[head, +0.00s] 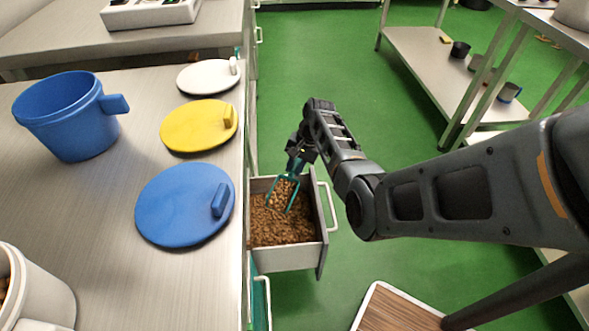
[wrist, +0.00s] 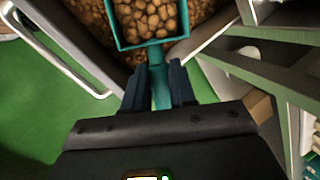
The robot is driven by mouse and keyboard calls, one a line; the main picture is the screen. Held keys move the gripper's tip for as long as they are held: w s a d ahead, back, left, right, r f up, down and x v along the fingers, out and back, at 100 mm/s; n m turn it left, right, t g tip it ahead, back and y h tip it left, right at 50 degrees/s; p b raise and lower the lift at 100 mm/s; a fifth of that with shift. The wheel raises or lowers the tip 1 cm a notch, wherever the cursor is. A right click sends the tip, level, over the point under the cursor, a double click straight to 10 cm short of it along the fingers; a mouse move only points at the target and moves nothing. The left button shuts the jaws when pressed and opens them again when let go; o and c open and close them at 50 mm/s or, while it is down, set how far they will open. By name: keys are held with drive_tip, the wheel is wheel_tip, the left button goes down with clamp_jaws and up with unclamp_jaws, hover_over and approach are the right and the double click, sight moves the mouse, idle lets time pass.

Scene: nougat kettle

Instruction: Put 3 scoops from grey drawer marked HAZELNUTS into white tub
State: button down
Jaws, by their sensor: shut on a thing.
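The grey drawer (head: 284,259) is pulled open below the counter's right edge and holds many brown nuts (head: 270,228). Its marking is not readable here. My gripper (head: 294,165) is above the drawer's back part, shut on the handle of a teal scoop (head: 283,196). In the wrist view the scoop's handle (wrist: 160,92) lies between my two fingers, and its bowl (wrist: 113,24) is full of nuts. The scoop is over or at the nuts in the drawer; I cannot tell if it touches them. A white tub (head: 45,290) stands at the counter's lower left, cut by the frame, with some brown contents at its edge.
A blue jug (head: 70,115) and blue (head: 180,205), yellow (head: 195,127) and white (head: 205,76) lids are on the counter (head: 110,190). The drawer's handle (head: 328,207) sticks out to the right. The green floor right of it is open; shelving (head: 425,70) stands farther off.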

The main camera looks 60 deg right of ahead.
sight(296, 165)
drive_tip(key=shift+y, duration=0.3)
drive_tip(key=shift+w+d+r+p, duration=0.1)
drive_tip(key=shift+d+r+p, duration=0.1)
drive_tip(key=shift+r+p, duration=0.7)
drive_tip(key=shift+d+r+p, duration=0.2)
drive_tip(key=shift+r+p, duration=0.25)
drive_tip(key=shift+r, duration=0.8)
